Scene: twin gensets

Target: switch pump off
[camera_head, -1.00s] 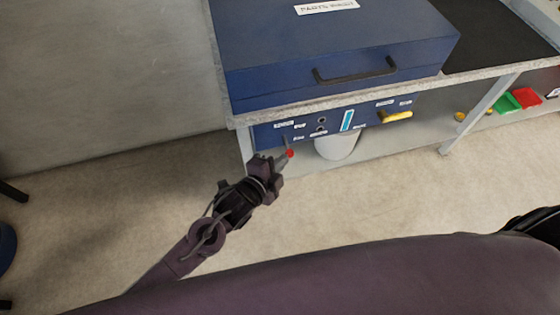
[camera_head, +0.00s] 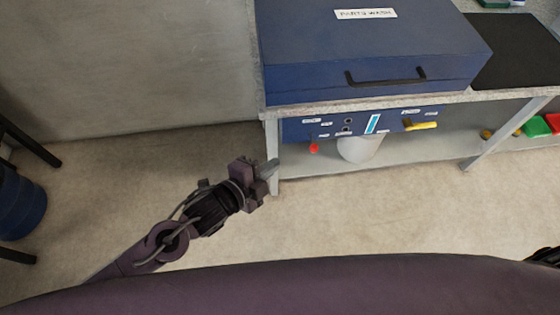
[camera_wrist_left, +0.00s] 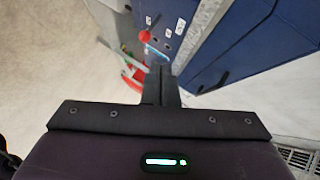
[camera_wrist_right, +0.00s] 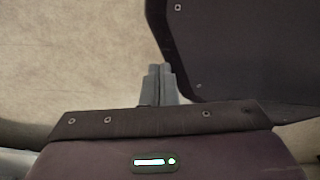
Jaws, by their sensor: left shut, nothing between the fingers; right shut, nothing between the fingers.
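The blue control panel (camera_head: 295,130) runs under the bench top, below the blue parts wash box (camera_head: 380,50). A small red-tipped switch (camera_head: 314,148) hangs at the panel's lower left; the red tip also shows in the left wrist view (camera_wrist_left: 145,36). Its label is too small to read. My left gripper (camera_head: 272,168) is shut and empty, to the left of and a little below the switch, apart from it. My right gripper (camera_wrist_right: 160,72) is shut and empty; the right wrist view shows it over bare floor beside a dark part of my body.
A yellow handle (camera_head: 422,126) sticks out at the panel's right. A white bucket (camera_head: 358,148) stands under the panel. The bench leg (camera_head: 273,160) is close to my left gripper. A blue drum (camera_head: 20,205) stands at far left. The floor in between is clear.

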